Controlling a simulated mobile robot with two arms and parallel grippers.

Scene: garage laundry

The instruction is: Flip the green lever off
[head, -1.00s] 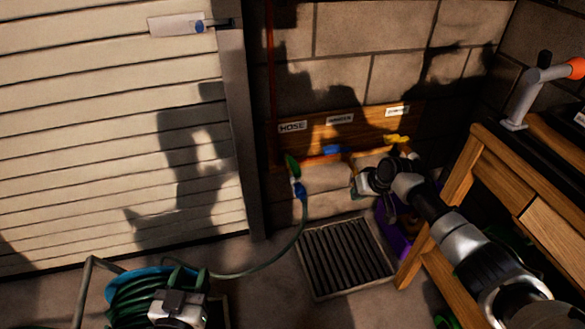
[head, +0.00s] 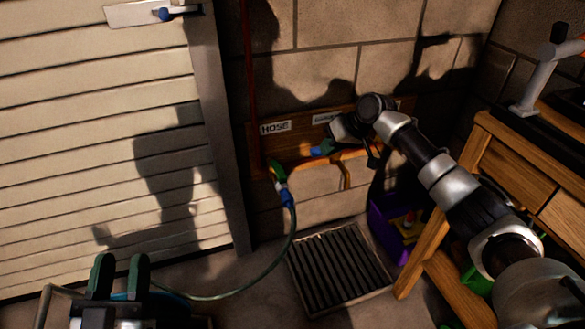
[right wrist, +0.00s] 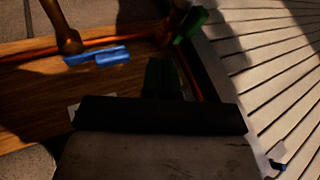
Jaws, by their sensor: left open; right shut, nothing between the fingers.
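The green lever (head: 276,169) is on the left end of the copper pipe, above the blue hose connector (head: 286,196). It tilts along the valve, its upper end leaning left. In the right wrist view the green lever (right wrist: 190,26) is near the top, beyond my fingertips. My right gripper (head: 326,146) is shut and empty, to the right of the green lever and close to the blue lever (head: 318,151). Its dark fingers (right wrist: 162,76) show together in the wrist view, apart from the green lever. My left gripper (head: 121,268) is open and empty at the lower left.
The wooden board with the HOSE label (head: 275,127) is behind the pipe. A hose (head: 265,276) runs from the valve to the lower left. A floor grate (head: 340,268), purple bin (head: 387,228) and wooden workbench (head: 450,205) are to the right. A slatted door (head: 80,170) is left.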

